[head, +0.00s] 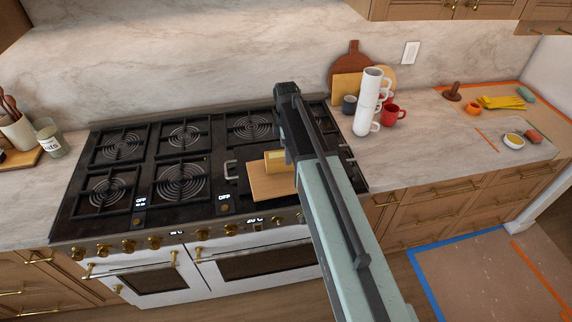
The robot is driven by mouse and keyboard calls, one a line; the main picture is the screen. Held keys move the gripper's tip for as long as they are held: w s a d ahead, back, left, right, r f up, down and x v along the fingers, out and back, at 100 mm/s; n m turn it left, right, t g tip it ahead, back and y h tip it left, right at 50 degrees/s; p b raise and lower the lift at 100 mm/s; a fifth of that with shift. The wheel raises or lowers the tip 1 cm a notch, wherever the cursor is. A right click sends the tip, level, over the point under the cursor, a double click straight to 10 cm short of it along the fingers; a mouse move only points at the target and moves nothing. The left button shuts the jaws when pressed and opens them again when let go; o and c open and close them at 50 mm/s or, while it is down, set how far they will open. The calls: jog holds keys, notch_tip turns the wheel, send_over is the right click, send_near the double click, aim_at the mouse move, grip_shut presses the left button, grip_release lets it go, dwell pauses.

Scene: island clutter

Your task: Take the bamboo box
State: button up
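A small pale-yellow block (273,160), possibly the bamboo box, shows at the back edge of a flat tan wooden piece (270,184). Both are at the right-hand part of the black cooktop. I cannot tell which of them is the bamboo box, or whether they are one object. My arm reaches up across the cooktop from the bottom right and covers their right side. The dark end of my arm, with my gripper (288,154), is close beside the block. The fingers are hidden, so contact and opening are unclear.
The stove's black grates (182,182) lie to the left. Stacked white mugs (368,105), red mugs (391,113) and boards stand on the right counter. A jar (49,140) stands far left.

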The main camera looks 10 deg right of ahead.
notch_tip(320, 180, down, 6)
jog(key=b, duration=0.5)
jog(key=shift+r, duration=0.2)
jog(key=shift+c, duration=0.4)
grip_shut()
jog(key=shift+r+p, duration=0.5)
jog(key=shift+p, duration=0.1)
notch_tip(320, 180, up, 3)
jog(key=p, duration=0.3)
jog(key=shift+r, duration=0.1)
jog(key=s+p, duration=0.1)
jog(key=s, duration=1.5)
jog(key=shift+r, duration=0.4)
